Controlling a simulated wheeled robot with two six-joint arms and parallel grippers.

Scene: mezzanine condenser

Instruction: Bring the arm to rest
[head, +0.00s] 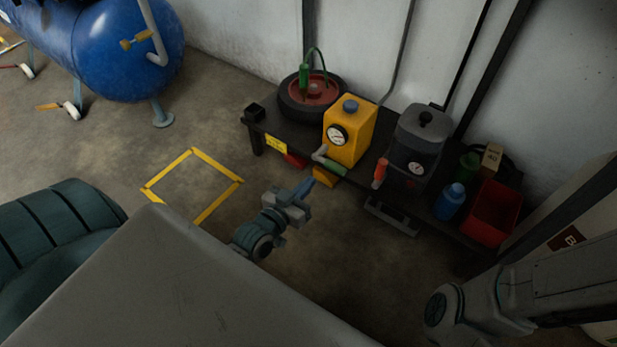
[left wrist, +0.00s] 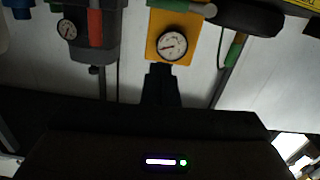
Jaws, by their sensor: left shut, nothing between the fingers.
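My left gripper (head: 306,187) is in the middle of the head view, in front of the low dark bench (head: 262,130). Its fingers are shut with nothing between them. It points toward the yellow unit (head: 352,150) with a round gauge and a green-handled lever (head: 330,168). I cannot tell the exact gap between the fingertips and the lever. In the left wrist view the dark shut fingers (left wrist: 160,82) show below the yellow unit's gauge (left wrist: 172,44). My right gripper is not in view; part of my right arm shows at the lower right.
The bench also holds a dark wheel with a red hub (head: 312,92), a grey unit (head: 415,140) with a red handle, a blue bottle (head: 449,203) and a red bin (head: 491,212). A blue tank (head: 125,50) stands upper left. The yellow floor outline (head: 192,152) is empty.

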